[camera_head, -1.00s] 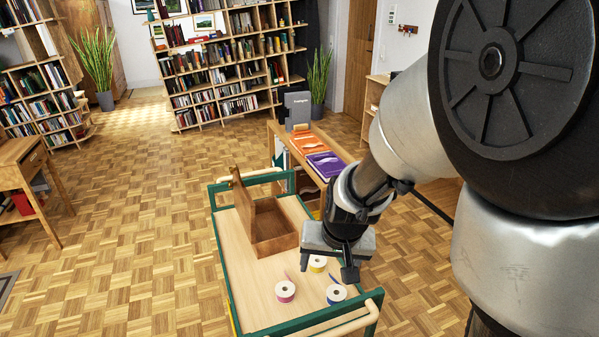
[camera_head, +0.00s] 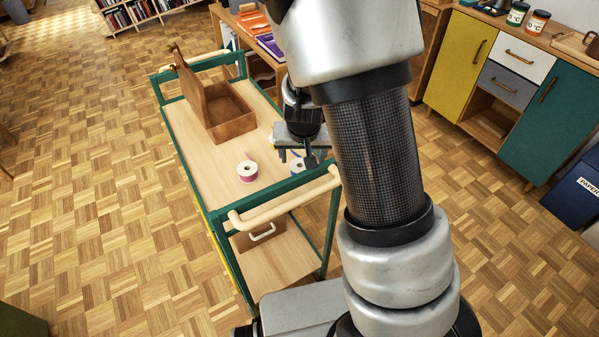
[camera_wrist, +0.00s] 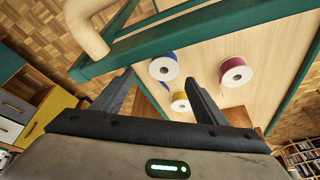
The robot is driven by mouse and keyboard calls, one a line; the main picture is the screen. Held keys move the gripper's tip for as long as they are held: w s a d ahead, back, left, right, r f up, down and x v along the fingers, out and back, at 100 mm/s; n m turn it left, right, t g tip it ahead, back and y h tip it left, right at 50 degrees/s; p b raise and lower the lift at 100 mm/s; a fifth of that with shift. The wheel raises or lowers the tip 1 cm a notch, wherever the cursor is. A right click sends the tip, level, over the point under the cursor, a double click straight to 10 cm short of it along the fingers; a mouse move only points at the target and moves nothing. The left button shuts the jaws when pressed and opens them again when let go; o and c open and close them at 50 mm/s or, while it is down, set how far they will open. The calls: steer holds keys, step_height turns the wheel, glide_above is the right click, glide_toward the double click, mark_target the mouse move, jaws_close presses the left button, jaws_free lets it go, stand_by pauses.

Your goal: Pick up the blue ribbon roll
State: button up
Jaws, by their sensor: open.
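The blue ribbon roll (camera_wrist: 163,69) lies on the wooden top of a green-framed cart, near the cart's handle end. In the head view the blue roll (camera_head: 297,164) is partly hidden by my gripper and arm. My gripper (camera_head: 301,157) hangs over that corner of the cart. In the wrist view my gripper (camera_wrist: 162,76) is open, and the blue roll shows between the fingertips, with nothing held. A magenta roll (camera_wrist: 235,72) lies to the right of it. A yellow roll (camera_wrist: 180,102) lies behind it, between the fingers.
The cart's green rail (camera_head: 270,190) and wooden handle (camera_head: 285,200) run close to the blue roll. An open wooden box (camera_head: 230,118) stands on the cart's far part. Cabinets (camera_head: 510,75) stand to the right. The cart top left of the magenta roll (camera_head: 247,171) is clear.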

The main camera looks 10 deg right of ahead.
mark_target(300, 164)
steer(key=x, duration=0.1)
steer(key=b+x, duration=0.1)
steer(key=x, duration=0.1)
steer(key=a+x, duration=0.1)
steer(key=x, duration=0.1)
steer(key=shift+d+f+b, duration=0.1)
steer(key=shift+f+b, duration=0.25)
steer(key=shift+b, duration=0.05)
steer(key=shift+s, duration=0.1)
steer(key=shift+c, duration=0.3)
steer(key=c, duration=1.1)
